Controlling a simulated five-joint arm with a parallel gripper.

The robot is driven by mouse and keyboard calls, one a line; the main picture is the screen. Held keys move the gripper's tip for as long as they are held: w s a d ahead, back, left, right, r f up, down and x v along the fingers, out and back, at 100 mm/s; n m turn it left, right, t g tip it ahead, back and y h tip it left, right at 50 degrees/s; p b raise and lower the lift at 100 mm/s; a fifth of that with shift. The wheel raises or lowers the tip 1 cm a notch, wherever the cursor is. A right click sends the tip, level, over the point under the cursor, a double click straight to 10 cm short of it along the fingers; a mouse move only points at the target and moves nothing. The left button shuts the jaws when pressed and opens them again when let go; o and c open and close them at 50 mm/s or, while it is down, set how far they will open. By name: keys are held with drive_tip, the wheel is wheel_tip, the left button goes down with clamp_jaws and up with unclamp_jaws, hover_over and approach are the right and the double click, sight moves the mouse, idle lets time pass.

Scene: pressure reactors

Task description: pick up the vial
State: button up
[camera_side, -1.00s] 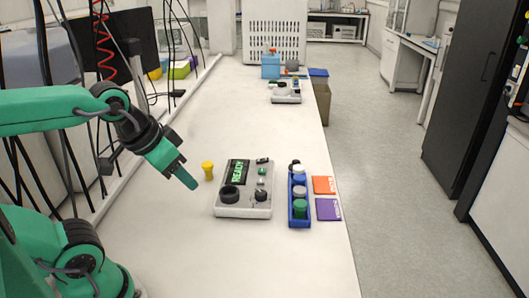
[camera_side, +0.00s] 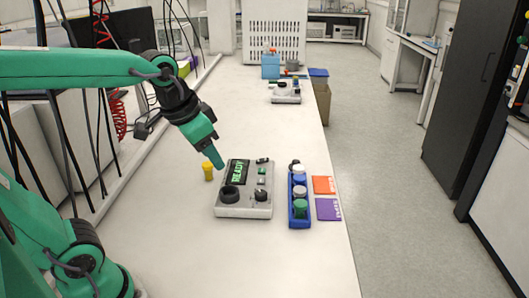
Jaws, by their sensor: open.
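A small yellow object (camera_side: 207,173), which looks like a capped vial, stands upright on the white bench just left of the grey reactor unit (camera_side: 244,203). My gripper (camera_side: 217,161) points down just above and to the right of it, near the unit's far left corner. The gripper is open and holds nothing visible; the gap between its fingers cannot be made out. A blue rack (camera_side: 300,223) right of the unit holds several vials with green, white, blue and dark caps (camera_side: 300,208).
The unit has a screen reading READY (camera_side: 238,172), a dark round well (camera_side: 229,194) and a knob. An orange card (camera_side: 324,185) and a purple card (camera_side: 328,209) lie right of the rack. A second unit (camera_side: 285,92) stands farther back. The bench between is clear.

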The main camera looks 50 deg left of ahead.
drive_tip(key=w+m+g, duration=0.1)
drive_tip(key=w+m, duration=0.1)
drive_tip(key=w, duration=0.7)
drive_tip(key=m+g, duration=0.3)
drive_tip(key=m, duration=0.1)
hover_over(300, 189)
drive_tip(key=f, duration=1.5)
drive_tip(key=shift+s, duration=0.4)
drive_tip(key=shift+w+f+g, duration=0.3)
drive_tip(key=shift+w+f, duration=0.05)
drive_tip(key=shift+f, duration=0.2)
drive_tip(key=shift+f, duration=0.15)
drive_tip(key=shift+f, duration=3.75)
drive_tip(key=c, duration=0.7)
